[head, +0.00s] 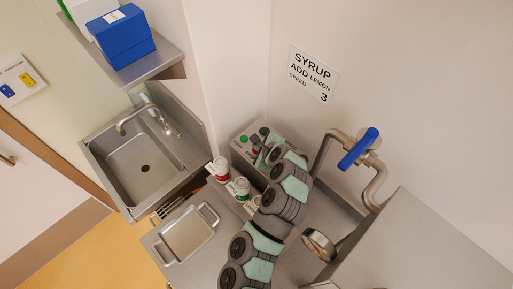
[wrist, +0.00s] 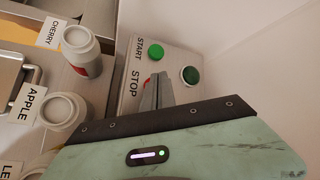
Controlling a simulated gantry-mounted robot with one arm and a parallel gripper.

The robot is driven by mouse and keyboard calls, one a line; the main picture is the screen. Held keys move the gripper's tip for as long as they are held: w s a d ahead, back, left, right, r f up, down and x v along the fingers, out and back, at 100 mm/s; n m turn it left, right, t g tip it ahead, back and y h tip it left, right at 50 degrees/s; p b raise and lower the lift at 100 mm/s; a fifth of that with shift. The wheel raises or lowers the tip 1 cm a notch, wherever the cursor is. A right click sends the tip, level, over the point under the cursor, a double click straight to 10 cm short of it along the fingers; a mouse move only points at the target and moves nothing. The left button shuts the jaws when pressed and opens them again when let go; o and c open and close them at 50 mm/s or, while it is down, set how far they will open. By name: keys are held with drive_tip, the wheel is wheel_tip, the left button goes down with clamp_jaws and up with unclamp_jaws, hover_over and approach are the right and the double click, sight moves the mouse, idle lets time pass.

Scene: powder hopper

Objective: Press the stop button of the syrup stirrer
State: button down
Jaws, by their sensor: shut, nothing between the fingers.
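The stirrer's control box (head: 240,146) stands against the wall, behind the bottles in the head view. In the wrist view its pale face (wrist: 128,108) carries START and STOP labels. A green button (wrist: 156,52) sits by START, and another green knob in a dark ring (wrist: 189,75) is to its right.
White-capped bottles (head: 219,167) labelled CHERRY, APPLE and a third partly hidden stand just left of the box. A metal tray (head: 184,238) lies on the counter. A pipe with a blue valve handle (head: 359,149) and a gauge (head: 319,245) are to the right.

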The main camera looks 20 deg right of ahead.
drive_tip(key=shift+r, duration=0.4)
drive_tip(key=shift+r, duration=0.1)
drive_tip(key=shift+r+p, duration=1.6)
drive_tip(key=shift+r, duration=0.85)
